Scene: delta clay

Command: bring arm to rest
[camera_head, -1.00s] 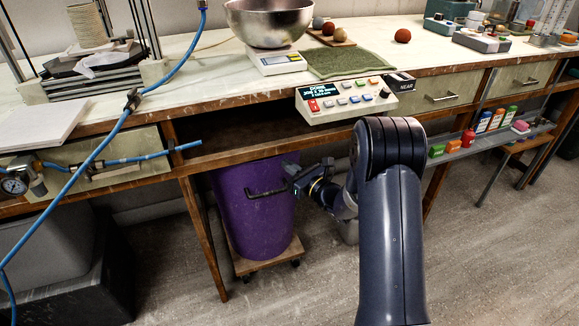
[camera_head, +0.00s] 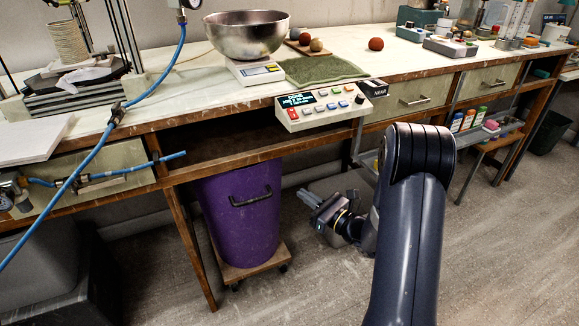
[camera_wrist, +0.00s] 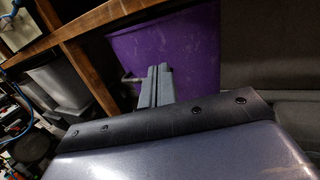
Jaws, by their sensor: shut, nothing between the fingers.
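My gripper (camera_head: 308,197) is in front of the bench, below the control panel and to the right of the purple bin. It is shut and empty, with its fingers together. In the wrist view the shut fingers (camera_wrist: 156,86) point toward the purple bin (camera_wrist: 190,50), which fills the upper middle. I cannot tell how far apart they are, but in the head view the fingertips show clear of the bin. My arm is bent, its large dark link standing at the right of centre.
The purple bin (camera_head: 240,222) with a black handle stands on a wheeled wooden board (camera_head: 250,268) under the bench. The control panel (camera_head: 318,107) juts from the bench front. A steel bowl (camera_head: 246,36) sits on a scale (camera_head: 256,73). A blue hose (camera_head: 78,170) hangs at the left.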

